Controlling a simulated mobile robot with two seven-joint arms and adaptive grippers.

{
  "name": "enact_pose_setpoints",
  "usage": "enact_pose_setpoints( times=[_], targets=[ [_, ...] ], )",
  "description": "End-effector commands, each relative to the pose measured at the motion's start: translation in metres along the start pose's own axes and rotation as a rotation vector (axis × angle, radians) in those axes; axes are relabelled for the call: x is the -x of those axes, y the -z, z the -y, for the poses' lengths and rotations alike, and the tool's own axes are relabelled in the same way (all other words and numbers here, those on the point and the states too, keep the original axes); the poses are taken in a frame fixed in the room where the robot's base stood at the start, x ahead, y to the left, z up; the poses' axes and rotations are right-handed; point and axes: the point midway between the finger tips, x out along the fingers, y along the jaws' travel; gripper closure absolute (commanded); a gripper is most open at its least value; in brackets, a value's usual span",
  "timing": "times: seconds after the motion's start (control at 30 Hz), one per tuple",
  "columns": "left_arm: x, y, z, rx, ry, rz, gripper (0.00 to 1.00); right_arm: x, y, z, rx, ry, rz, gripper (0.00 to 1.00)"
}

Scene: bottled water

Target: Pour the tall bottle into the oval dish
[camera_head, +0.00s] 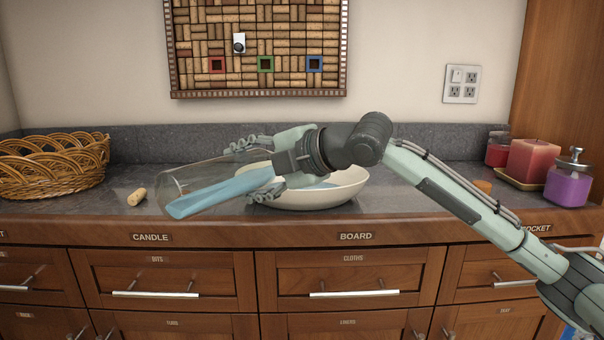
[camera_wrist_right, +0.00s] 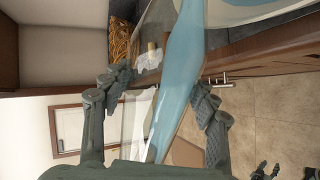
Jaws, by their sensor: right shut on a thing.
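The tall clear bottle (camera_head: 190,187) lies tipped close to horizontal above the counter, its wide end at the left, with blue liquid along its lower side. My right gripper (camera_head: 252,170) is shut on it; the fingers also show on both sides of it in the right wrist view (camera_wrist_right: 160,95). The bottle's mouth end is hidden behind the gripper in the head view. The white oval dish (camera_head: 345,192) stands on the counter behind and below the gripper. Some blue shows inside the dish, partly covered by the gripper.
A cork (camera_head: 137,197) lies on the grey counter (camera_head: 425,202). A wicker basket (camera_head: 50,172) stands at the left. A red candle (camera_head: 533,160) on a tray and a purple jar (camera_head: 568,185) stand at the right. Wooden drawers (camera_head: 350,275) are below.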

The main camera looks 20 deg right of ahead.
Motion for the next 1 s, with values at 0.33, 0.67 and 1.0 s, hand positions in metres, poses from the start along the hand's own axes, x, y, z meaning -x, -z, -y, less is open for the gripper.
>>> enact_pose_setpoints(
  times=[0.33,0.67,1.0],
  targets=[
    [0.001,0.011,0.002,0.002,0.003,-0.015,0.60,0.001,0.000,-0.003,-0.005,-0.007,-0.002,1.00],
    [0.001,0.008,0.001,0.002,0.002,-0.010,0.60,0.001,0.000,-0.004,-0.016,-0.006,-0.007,1.00],
    [0.000,-0.001,0.000,0.000,-0.001,0.001,0.60,0.001,-0.001,-0.004,-0.022,-0.006,-0.009,1.00]
  ],
)
